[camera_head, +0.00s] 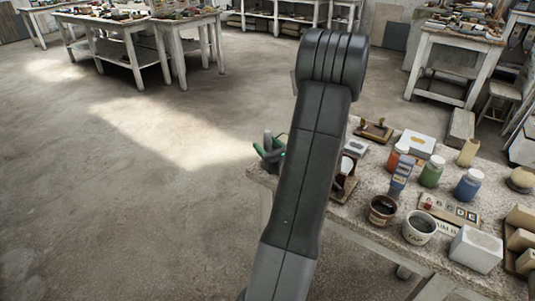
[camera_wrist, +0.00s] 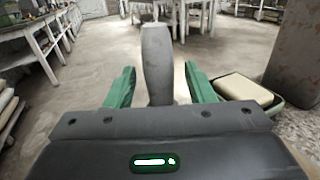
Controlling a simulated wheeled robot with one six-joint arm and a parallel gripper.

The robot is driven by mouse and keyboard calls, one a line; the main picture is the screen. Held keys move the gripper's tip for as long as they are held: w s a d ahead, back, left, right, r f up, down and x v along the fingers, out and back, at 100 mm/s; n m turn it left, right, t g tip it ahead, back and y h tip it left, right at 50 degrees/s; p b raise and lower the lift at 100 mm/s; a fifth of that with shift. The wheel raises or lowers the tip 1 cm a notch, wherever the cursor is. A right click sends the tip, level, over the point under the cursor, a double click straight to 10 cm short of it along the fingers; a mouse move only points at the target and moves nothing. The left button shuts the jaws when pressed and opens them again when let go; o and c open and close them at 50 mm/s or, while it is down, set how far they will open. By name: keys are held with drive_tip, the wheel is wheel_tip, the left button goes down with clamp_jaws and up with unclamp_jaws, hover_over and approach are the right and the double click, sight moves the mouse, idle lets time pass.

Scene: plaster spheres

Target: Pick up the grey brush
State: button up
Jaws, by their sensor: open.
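A grey, rounded, upright shape, which looks like the grey brush (camera_wrist: 157,58), stands between the green fingers of my gripper (camera_wrist: 158,72) in the wrist view. The fingers are open, one on each side, with a visible gap to it. Its lower end is hidden behind the dark gripper body. In the head view my gripper (camera_head: 269,153) is at the left end of the speckled table (camera_head: 375,214), partly hidden by my arm. A small grey top of the brush (camera_head: 267,137) shows beside the green fingers there.
A green tray with a cream block (camera_wrist: 243,90) lies close right of my right finger. In the head view, paint jars (camera_head: 432,171), a dark red pot (camera_head: 382,209), a white cup (camera_head: 419,227) and a white block (camera_head: 475,249) crowd the table. Open floor lies left.

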sight(267, 131)
drive_tip(key=c, duration=1)
drive_tip(key=shift+c, duration=0.2)
wheel_tip(267, 131, up, 10)
drive_tip(key=shift+p, duration=0.55)
